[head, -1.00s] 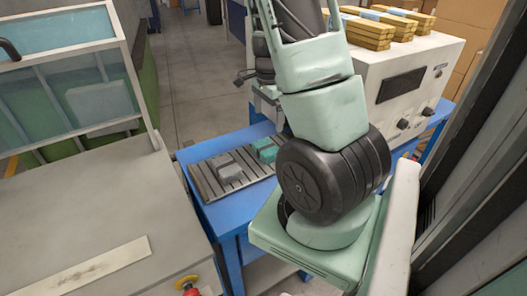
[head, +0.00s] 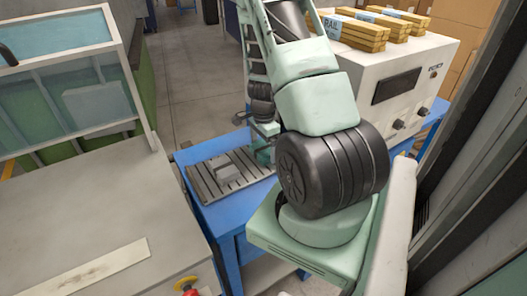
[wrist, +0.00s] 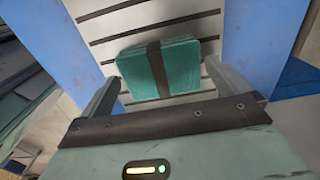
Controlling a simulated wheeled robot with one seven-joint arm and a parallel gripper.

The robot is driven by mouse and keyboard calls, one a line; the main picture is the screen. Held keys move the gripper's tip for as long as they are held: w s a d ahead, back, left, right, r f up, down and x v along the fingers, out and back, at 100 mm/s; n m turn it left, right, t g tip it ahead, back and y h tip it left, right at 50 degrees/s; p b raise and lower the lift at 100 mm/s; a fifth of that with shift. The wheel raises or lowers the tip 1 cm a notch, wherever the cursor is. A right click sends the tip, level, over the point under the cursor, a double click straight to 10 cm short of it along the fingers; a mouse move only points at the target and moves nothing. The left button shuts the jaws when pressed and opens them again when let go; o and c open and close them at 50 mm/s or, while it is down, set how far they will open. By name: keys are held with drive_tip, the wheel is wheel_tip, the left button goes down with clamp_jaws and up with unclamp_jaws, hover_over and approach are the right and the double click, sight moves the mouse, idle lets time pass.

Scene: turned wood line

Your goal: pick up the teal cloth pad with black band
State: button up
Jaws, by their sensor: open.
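The teal cloth pad with a black band (wrist: 183,65) lies on a slatted grey plate in the wrist view. The dark band crosses its middle. My gripper (wrist: 162,78) is open, with one finger on each side of the pad's near part. The pad is not gripped; whether a finger touches it I cannot tell. In the head view my arm and gripper cover most of the pad's place at the right end of the plate.
The slatted plate (head: 203,183) lies on a blue table (head: 222,212). A grey block (head: 228,172) sits on it, left of my gripper. A white control box (head: 400,85) with wooden bars (head: 350,34) on top stands to the right.

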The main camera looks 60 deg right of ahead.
sight(264, 148)
drive_tip(key=shift+c, duration=0.3)
drive_tip(key=c, duration=0.8)
drive_tip(key=shift+r, duration=0.1)
drive_tip(key=shift+c, duration=0.2)
wheel_tip(264, 148, up, 10)
drive_tip(key=o, duration=0.4)
drive_tip(key=shift+c, duration=1.2)
